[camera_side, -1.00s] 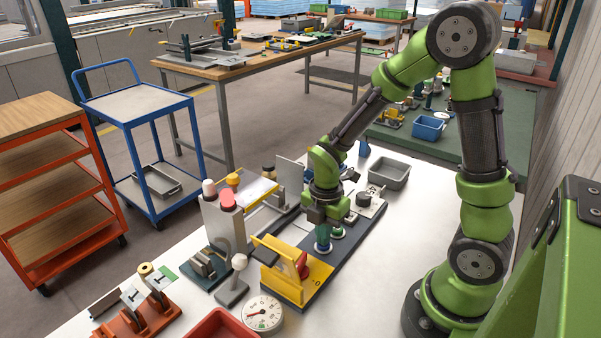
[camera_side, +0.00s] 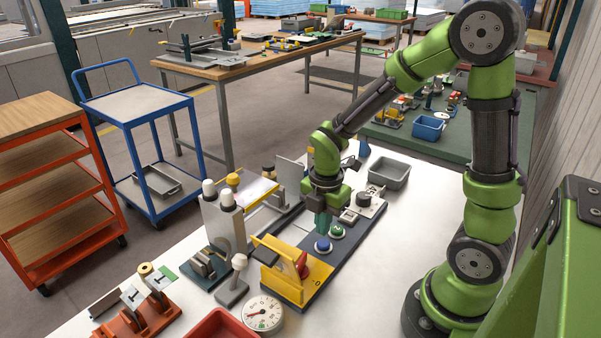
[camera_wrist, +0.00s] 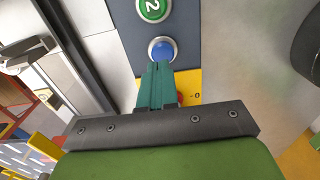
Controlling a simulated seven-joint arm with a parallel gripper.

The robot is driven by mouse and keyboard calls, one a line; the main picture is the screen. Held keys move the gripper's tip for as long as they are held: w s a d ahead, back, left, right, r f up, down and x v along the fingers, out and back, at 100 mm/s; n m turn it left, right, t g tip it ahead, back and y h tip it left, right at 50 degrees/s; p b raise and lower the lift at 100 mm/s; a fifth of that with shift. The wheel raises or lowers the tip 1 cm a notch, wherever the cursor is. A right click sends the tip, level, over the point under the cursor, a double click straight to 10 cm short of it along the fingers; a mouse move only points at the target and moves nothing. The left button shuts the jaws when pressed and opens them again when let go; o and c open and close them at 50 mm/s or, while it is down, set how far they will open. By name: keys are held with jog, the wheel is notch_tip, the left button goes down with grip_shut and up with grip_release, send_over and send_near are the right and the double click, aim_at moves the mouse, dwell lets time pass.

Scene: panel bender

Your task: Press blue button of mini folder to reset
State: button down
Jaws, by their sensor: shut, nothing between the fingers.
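The mini folder has a dark base (camera_side: 345,255) with a yellow housing (camera_side: 318,273) at its near end. Its blue button (camera_side: 322,245) sits between that housing and a green button (camera_side: 337,231). The blue button also shows in the wrist view (camera_wrist: 162,48), just beyond my fingertips, with the green button (camera_wrist: 152,8) marked "2" farther off. My gripper (camera_side: 322,234) has teal fingers pointing down, shut and empty. Its tips are above the blue button and look apart from it. The wrist view shows the closed fingers (camera_wrist: 159,66) at the button's near edge.
A red knob (camera_side: 301,265) is on the yellow housing. A dial gauge (camera_side: 263,313), a red tray (camera_side: 222,326) and a grey bin (camera_side: 389,172) stand around it. White table is clear to the right.

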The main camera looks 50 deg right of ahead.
aim_at(321, 242)
notch_tip(321, 242, up, 10)
dwell(0.3)
jog(key=shift+w, duration=0.1)
dwell(0.4)
jog(key=s+a+r+m+t+y, duration=0.1)
jog(key=s+a+r+m+t, duration=0.1)
jog(key=m, duration=0.9)
jog(key=s+a+r+m+t+y, duration=0.1)
jog(key=s+a+r+m+t, duration=0.2)
jog(key=m, duration=0.8)
notch_tip(321, 242, up, 3)
jog(key=shift+s+a+f+t, duration=0.1)
jog(key=shift+s+a+t, duration=0.1)
jog(key=shift+s+t, duration=0.65)
jog(key=c, duration=1.8)
grip_release()
jog(key=shift+w, duration=0.15)
jog(key=shift+c, duration=0.2)
